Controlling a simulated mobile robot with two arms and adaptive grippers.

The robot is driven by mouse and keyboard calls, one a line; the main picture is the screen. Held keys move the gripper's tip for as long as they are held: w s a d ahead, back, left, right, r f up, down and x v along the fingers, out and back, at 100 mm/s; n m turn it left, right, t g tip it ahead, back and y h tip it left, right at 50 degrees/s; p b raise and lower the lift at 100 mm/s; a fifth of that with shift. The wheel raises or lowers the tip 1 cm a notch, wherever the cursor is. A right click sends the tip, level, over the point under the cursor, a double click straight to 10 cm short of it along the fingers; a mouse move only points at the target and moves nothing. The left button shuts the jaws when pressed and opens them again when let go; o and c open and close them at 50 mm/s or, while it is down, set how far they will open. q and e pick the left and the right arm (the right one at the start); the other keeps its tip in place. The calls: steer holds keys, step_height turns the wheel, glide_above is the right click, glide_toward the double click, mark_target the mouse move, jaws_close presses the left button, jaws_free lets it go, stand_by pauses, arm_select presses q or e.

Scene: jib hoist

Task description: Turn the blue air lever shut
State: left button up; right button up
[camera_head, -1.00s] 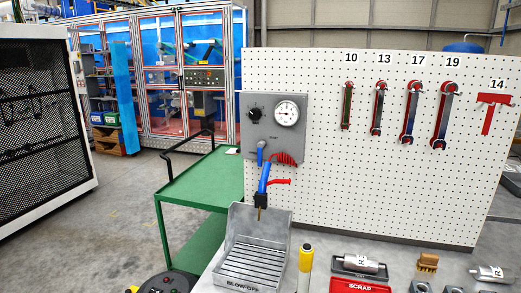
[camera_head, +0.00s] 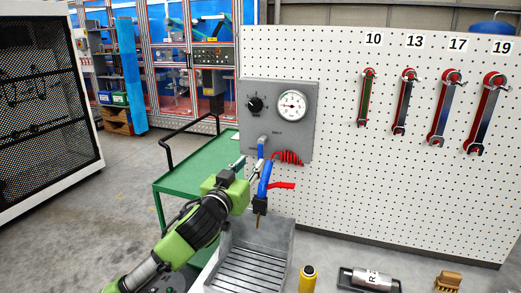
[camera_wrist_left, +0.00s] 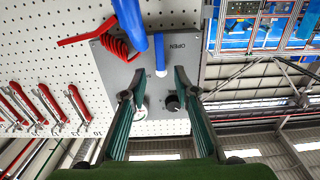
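The blue air lever (camera_head: 261,150) hangs down from a valve on the grey panel (camera_head: 300,150), below the dial and gauge. In the left wrist view the lever (camera_wrist_left: 160,50) shows between the fingertips, beside the "OPEN" lettering. My left gripper (camera_head: 247,165) is just left of and below the lever in the head view. In the wrist view the gripper (camera_wrist_left: 159,78) is open, with its two fingers apart and nothing held. Whether a finger touches the lever cannot be told. My right gripper is not in view.
A blue air gun (camera_head: 264,182) with a red lever hangs beside the left gripper, above the grey blow-off bin (camera_head: 276,236). A red coiled hose (camera_head: 289,157) is right of the valve. A green cart (camera_head: 190,165) stands behind. Wrenches (camera_head: 443,108) hang on the pegboard at right.

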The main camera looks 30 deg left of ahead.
mark_target(260, 154)
arm_select(q)
steer(key=x, duration=0.4)
steer(key=shift+p, duration=0.4)
steer(key=p+x, duration=0.1)
steer(key=x, duration=0.3)
steer(key=shift+w+a, duration=0.1)
steer(key=shift+w+a+f, duration=0.1)
steer(key=shift+w+f, duration=0.1)
steer(key=shift+w, duration=0.3)
jaws_close()
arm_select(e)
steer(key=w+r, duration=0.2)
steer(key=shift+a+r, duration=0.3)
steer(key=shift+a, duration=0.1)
